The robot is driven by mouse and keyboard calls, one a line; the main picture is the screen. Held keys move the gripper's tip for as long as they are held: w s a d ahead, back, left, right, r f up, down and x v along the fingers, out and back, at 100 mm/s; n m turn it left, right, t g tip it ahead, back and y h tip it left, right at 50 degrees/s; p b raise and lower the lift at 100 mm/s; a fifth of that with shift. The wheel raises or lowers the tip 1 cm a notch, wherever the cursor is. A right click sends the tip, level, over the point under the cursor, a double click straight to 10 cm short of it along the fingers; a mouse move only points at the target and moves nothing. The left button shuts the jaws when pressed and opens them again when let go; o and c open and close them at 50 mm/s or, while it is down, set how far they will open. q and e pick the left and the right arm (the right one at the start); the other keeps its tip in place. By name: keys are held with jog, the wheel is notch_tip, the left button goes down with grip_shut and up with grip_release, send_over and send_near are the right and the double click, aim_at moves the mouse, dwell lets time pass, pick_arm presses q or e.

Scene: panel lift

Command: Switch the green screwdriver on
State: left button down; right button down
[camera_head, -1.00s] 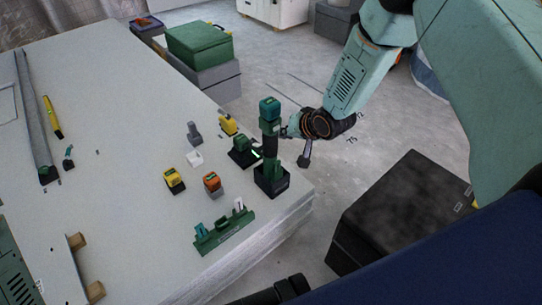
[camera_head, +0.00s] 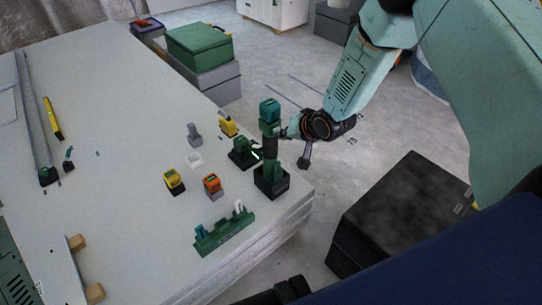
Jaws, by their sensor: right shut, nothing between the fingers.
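The green screwdriver (camera_head: 270,130) stands upright in a dark holder (camera_head: 272,188) near the right edge of the table. It has a teal block on top, a dark grip below and a green lower part. My right gripper (camera_head: 288,133) is just right of the screwdriver's upper part, at the end of my right arm. It is shut with nothing between its fingers. The tips are small and partly against the screwdriver's outline, so I cannot tell whether they touch it.
Left of the holder are a dark green charger-like block (camera_head: 241,153), a yellow block (camera_head: 174,182) and an orange block (camera_head: 212,185). A green rack (camera_head: 224,235) lies in front. A black box (camera_head: 400,215) stands on the floor to the right. The table's middle left is mostly clear.

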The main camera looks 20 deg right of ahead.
jog(key=shift+w, duration=0.1)
jog(key=shift+w+a, duration=0.2)
jog(key=shift+w, duration=0.25)
dwell(0.6)
jog(key=shift+s+d+p, duration=0.2)
jog(key=shift+s+p, duration=0.1)
jog(key=shift+s, duration=0.25)
jog(key=s+d+p, duration=0.2)
jog(key=s+p, duration=0.1)
jog(key=s, duration=0.2)
jog(key=shift+s, duration=0.35)
